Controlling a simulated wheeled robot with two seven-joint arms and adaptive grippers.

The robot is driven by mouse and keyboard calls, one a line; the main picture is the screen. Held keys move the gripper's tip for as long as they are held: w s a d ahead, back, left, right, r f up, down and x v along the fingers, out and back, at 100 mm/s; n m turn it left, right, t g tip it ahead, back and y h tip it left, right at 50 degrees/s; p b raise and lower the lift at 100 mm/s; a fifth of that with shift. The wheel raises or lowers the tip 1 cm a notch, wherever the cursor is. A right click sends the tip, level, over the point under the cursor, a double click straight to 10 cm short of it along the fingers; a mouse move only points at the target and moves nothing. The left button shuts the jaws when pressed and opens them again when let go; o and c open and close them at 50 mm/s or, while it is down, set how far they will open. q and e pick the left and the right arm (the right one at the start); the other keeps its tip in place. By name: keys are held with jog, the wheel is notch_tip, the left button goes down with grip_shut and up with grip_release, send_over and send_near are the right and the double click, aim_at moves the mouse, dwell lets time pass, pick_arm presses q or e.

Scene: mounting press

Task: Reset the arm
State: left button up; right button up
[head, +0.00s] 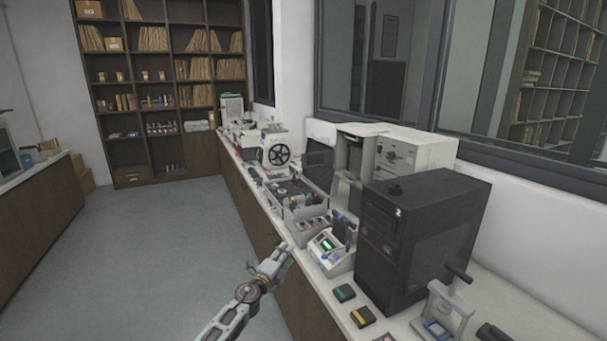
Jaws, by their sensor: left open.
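My left arm (232,312) comes in from the bottom, left of the middle, and reaches up and to the right. My left gripper (279,258) is open at its end, beside the front edge of the long counter. I see nothing between its fingers. The mounting press (443,309), a small grey frame with a dark handle on top and a blue part at its base, stands on the counter at the lower right. The gripper is well to the left of it. My right gripper is not in view.
The white counter (490,299) carries a black computer tower (432,232), a device with a green screen (331,251), a green-topped box (344,293) and a yellow-topped box (363,316). Equipment crowds it farther back. The floor (150,245) to the left is clear. Shelves (160,75) stand at the back.

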pick_arm(q)
jog(key=s+a+f+n+g+y, duration=0.1)
jog(key=s+a+f+n+y, duration=0.15)
jog(key=a+f+n, duration=0.55)
jog(key=s+a+f+n+g+y, duration=0.15)
jog(key=a+f+n+y, duration=0.25)
jog(key=f, duration=0.9)
jog(key=s+a+f+n+g, duration=0.2)
jog(key=s+a+f+n, duration=0.1)
jog(key=s+f, duration=0.6)
jog(key=s+a+f+n+g, duration=0.3)
jog(key=s+f, duration=0.4)
jog(key=f, duration=0.4)
jog(key=s+a+f+n+g, duration=0.1)
jog(key=s+f, duration=0.4)
jog(key=s, duration=0.4)
jog(key=s+a+f+n+g+y, duration=0.1)
jog(key=s+f+g, duration=0.1)
jog(key=s+f, duration=0.5)
jog(key=s+a+f+n+g, duration=0.1)
jog(key=s+f, duration=0.3)
jog(key=s, duration=0.6)
jog(key=s+f+g, duration=0.2)
jog(key=s, duration=1.2)
jog(key=s+d+f+g, duration=0.1)
jog(key=s+f, duration=0.2)
jog(key=s, duration=1)
jog(key=shift+s+d+f+g, duration=0.15)
jog(key=shift+s+f+g, duration=0.15)
jog(key=shift+s+g, duration=0.1)
